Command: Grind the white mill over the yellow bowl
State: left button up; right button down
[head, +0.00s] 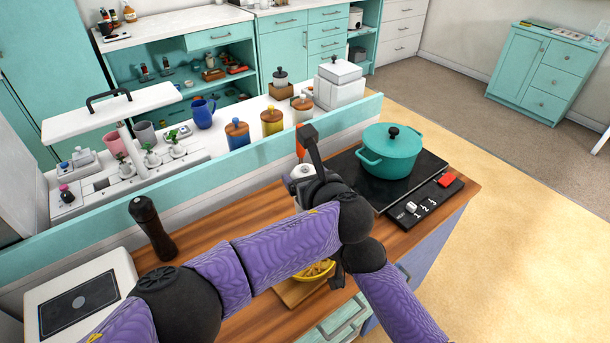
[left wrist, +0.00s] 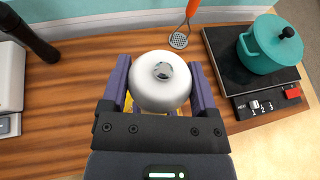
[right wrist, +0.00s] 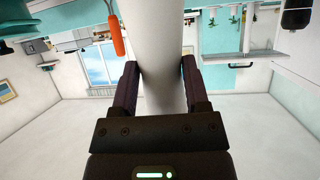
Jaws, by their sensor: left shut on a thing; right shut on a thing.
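The white mill (left wrist: 162,82) shows from above in the left wrist view, its rounded white top bearing a metal knob. My left gripper (left wrist: 158,72) is shut around this top. My right gripper (right wrist: 159,72) is shut on the mill's smooth white body (right wrist: 160,45) in the right wrist view. In the head view only a small part of the mill (head: 301,171) shows, by my left gripper (head: 304,188). The yellow bowl (head: 319,271), with yellowish food inside, stands on a wooden board below, partly hidden by my arms. Whether the mill is directly over it is unclear.
A teal pot (head: 391,152) stands on the black hob at the right. A dark mill (head: 152,228) stands at the left near a white appliance (head: 80,299). An orange-handled utensil (left wrist: 186,22) is behind the white mill. A teal ledge (head: 210,178) borders the counter's back.

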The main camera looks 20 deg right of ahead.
pick_arm(q)
jog(key=m+g+h, duration=0.1)
jog(key=m+h, duration=0.5)
jog(key=h, duration=0.1)
jog(key=shift+a, duration=0.1)
jog(key=m+g+h, duration=0.2)
jog(key=m+h, duration=0.1)
jog(key=m, duration=0.1)
jog(key=shift+g+h, duration=0.4)
jog(key=shift+m+g+h, duration=1.1)
jog(key=shift+m+g, duration=0.3)
jog(key=shift+m, duration=0.1)
jog(key=shift+g, duration=0.3)
jog(key=o, duration=1.1)
jog(key=v, duration=1.2)
jog(key=shift+f, duration=0.2)
